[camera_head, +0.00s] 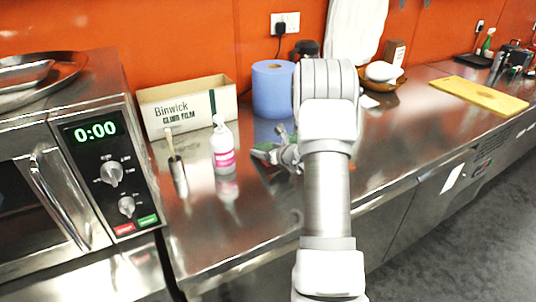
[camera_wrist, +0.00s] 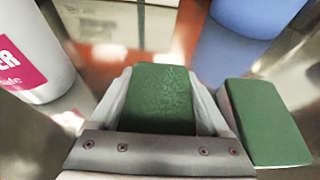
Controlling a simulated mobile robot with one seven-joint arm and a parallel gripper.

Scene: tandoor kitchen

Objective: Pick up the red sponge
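My gripper (camera_wrist: 161,98) is low over the steel counter. In the wrist view its two pale fingers stand close along both sides of a green-topped sponge (camera_wrist: 163,90). Whether they press on it cannot be told. A second green-topped sponge (camera_wrist: 265,122) lies just right of the right finger, with a greyish side edge showing. No clearly red sponge shows; the lower sides of the sponge between the fingers are hidden. In the head view the gripper (camera_head: 280,158) is partly behind my arm, with bits of green beside it.
A white bottle with a pink label (camera_head: 223,146) stands left of the gripper. A blue paper roll (camera_head: 273,88) and a Binwick box (camera_head: 188,105) stand behind. A slim upright utensil (camera_head: 176,165) is near the microwave (camera_head: 105,170). The front counter is clear.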

